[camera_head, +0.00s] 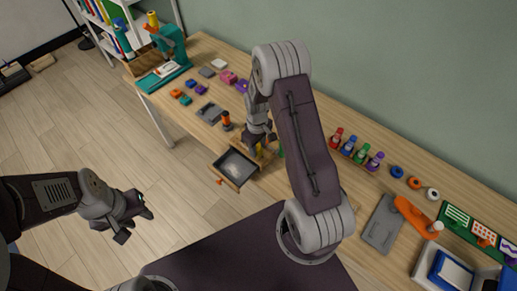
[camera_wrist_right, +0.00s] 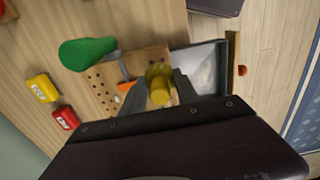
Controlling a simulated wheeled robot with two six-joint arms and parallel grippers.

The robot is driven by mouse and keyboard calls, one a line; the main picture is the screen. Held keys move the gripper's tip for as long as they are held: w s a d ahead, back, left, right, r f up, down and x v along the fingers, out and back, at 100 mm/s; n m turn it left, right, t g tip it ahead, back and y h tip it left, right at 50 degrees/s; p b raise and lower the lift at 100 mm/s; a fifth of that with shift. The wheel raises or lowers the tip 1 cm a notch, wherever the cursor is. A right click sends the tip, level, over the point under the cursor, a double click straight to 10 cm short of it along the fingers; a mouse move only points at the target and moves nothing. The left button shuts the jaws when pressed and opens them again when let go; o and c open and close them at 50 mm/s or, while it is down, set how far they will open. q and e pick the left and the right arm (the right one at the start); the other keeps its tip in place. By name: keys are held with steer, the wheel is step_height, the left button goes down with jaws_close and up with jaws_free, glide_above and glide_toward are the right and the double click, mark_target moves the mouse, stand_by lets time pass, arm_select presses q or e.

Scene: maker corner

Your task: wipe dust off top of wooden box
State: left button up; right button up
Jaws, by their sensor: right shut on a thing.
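A small wooden box (camera_wrist_right: 103,92) with rows of holes in its top stands at the table's front edge. Its drawer (camera_head: 238,167) is pulled out, showing a grey inside with a pale patch; the drawer also shows in the right wrist view (camera_wrist_right: 206,68). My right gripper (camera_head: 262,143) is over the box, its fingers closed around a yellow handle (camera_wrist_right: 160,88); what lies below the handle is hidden. An orange-handled tool (camera_wrist_right: 125,87) is at the box top beside it. My left gripper (camera_head: 135,222) is open and empty above the floor, away from the table.
A green cylinder (camera_wrist_right: 88,53) stands close to the box. An orange and black item (camera_head: 226,121) stands left of it. Several coloured bottles (camera_head: 349,147) stand in a row to the right. My right arm hides part of the table.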

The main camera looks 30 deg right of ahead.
steer(key=r+p, duration=0.2)
steer(key=shift+w+a+r, duration=0.2)
steer(key=shift+w+r, duration=0.1)
steer(key=shift+s+d+r+p, duration=0.1)
steer(key=shift+s+r+p, duration=0.05)
steer(key=shift+r+p, duration=1.3)
steer(key=shift+r, duration=0.1)
